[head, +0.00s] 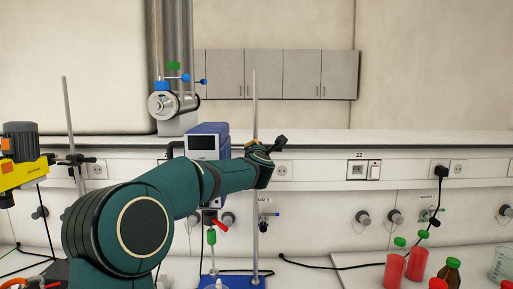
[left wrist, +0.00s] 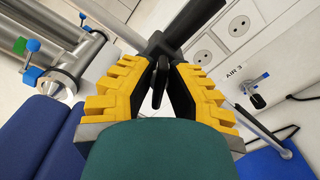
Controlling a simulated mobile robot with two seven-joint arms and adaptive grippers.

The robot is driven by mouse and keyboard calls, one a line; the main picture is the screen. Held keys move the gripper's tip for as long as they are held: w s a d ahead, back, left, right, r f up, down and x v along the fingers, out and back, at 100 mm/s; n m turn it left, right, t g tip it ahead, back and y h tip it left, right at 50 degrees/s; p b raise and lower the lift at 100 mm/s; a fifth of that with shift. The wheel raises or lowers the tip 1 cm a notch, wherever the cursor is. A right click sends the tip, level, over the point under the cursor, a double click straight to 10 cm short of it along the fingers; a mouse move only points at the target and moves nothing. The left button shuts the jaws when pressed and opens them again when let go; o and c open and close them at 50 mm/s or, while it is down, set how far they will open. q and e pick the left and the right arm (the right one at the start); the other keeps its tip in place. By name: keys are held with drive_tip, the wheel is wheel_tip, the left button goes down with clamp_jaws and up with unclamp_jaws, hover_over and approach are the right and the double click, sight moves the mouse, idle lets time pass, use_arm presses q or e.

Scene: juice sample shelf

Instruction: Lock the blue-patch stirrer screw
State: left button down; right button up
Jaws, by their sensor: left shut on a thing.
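My left gripper (head: 262,151) is at the upright metal rod (head: 255,100), with my arm coming in from the left. In the left wrist view its yellow-padded fingers (left wrist: 160,88) are shut on a black screw handle (left wrist: 160,75). The handle sits below a black clamp (left wrist: 157,42), beside the rod. The clamp's black end (head: 279,144) sticks out right of my gripper in the head view. My fingers partly hide the screw.
A blue device with a display (head: 208,142) stands behind my forearm. A yellow stirrer (head: 22,172) on another stand is at the far left. Red bottles (head: 394,270) and a glass beaker (head: 501,265) stand at the lower right. The rod rises from a blue base (head: 258,281).

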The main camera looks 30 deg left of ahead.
use_arm(q)
drive_tip(key=m+p, duration=0.2)
drive_tip(key=m, duration=0.3)
drive_tip(key=shift+m+p, duration=0.35)
drive_tip(key=shift+m, duration=0.05)
idle(0.4)
drive_tip(key=c, duration=1)
unclamp_jaws()
drive_tip(key=shift+f, duration=0.1)
drive_tip(key=v, duration=1.2)
drive_tip(key=shift+w, duration=0.1)
